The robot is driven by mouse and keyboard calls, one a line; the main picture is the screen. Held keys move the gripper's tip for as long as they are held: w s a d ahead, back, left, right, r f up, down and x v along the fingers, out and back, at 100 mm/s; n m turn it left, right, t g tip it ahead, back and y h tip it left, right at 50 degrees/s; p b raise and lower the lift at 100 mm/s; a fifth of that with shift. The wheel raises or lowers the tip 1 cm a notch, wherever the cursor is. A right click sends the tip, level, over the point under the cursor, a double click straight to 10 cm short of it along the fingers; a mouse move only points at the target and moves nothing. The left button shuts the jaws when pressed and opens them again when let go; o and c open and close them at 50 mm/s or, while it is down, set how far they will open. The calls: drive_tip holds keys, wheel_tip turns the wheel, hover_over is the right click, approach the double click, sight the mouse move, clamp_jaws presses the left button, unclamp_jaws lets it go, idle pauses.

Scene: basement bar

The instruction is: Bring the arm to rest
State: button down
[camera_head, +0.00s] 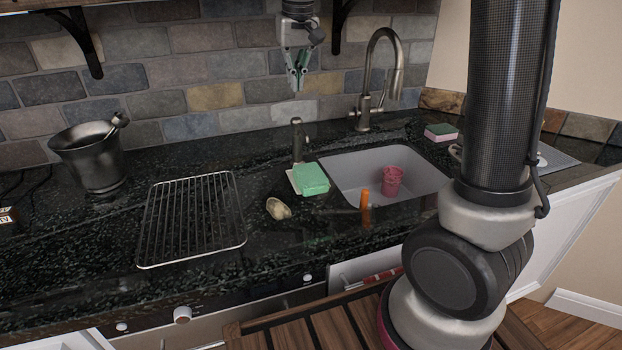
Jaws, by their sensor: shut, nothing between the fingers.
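My gripper (298,76) hangs at the top middle of the head view, fingers pointing down. Its fingers are shut with nothing between them. It is above the counter, in front of the brick wall, and apart from everything below it. My arm (505,100) fills the right side of the view, with a large black joint low at the right. The arm hides part of the counter behind it and the right edge of the sink.
A sink (345,170) holds a pink cup (393,181), with an orange object (364,199) at its front. A tall faucet (376,85) stands behind. A green sponge (311,179), wire rack (195,218) and metal bucket (92,158) stand on the dark counter (60,255).

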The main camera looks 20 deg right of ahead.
idle(0.4)
drive_tip(key=shift+s+f+n, duration=0.2)
drive_tip(key=shift+f+n, duration=0.15)
drive_tip(key=shift+n, duration=0.05)
drive_tip(key=s+d, duration=0.5)
drive_tip(key=s, duration=0.4)
drive_tip(key=s+d+f+t, duration=0.1)
drive_tip(key=s+d, duration=0.4)
drive_tip(key=s, duration=0.5)
drive_tip(key=s+d+f+t, duration=0.1)
drive_tip(key=s+d, duration=0.4)
drive_tip(key=s, duration=0.4)
drive_tip(key=shift+s+m, duration=0.2)
drive_tip(key=shift+m, duration=0.2)
